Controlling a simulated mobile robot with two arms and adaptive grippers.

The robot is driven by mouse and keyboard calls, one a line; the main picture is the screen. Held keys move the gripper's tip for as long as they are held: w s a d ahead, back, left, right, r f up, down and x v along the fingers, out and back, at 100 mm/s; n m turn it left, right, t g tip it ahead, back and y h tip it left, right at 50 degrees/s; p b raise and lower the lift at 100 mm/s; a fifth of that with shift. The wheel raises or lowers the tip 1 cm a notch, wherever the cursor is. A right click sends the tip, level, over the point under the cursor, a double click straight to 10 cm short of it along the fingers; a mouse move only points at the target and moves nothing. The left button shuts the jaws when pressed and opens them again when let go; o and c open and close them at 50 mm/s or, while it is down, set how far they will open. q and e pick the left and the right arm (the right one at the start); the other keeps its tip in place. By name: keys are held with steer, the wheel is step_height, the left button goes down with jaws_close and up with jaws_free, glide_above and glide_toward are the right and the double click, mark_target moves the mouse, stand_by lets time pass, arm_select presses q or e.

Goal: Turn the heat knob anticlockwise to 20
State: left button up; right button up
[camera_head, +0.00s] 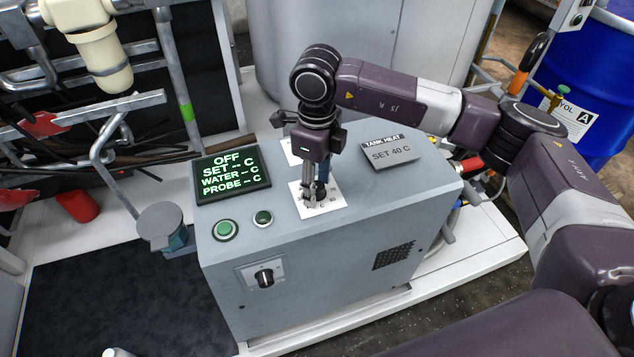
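The grey control box (350,262) stands in the middle of the view. A white dial plate (334,200) with scale marks and a "C" lies on its top. My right gripper (316,196) points down at the middle of this plate, its fingertips close to the surface. The fingers cover the plate's centre, so the heat knob and its pointer setting are hidden, and I cannot tell whether the fingers hold it. A sign (390,152) behind it reads "TANK HEAT, SET 40 C". The display (231,175) reads "OFF", with dashes for set, water and probe. My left gripper is not in view.
Two green buttons (225,230) sit on the box's top left, and a black rotary switch (265,277) is on its front. Pipes and a grey cup-like fitting (160,222) stand at left. A blue drum (600,85) stands at back right.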

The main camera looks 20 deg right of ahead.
mark_target(317, 185)
steer(key=shift+r, duration=0.1)
step_height(317, 185, up, 12)
stand_by(0.5)
stand_by(0.4)
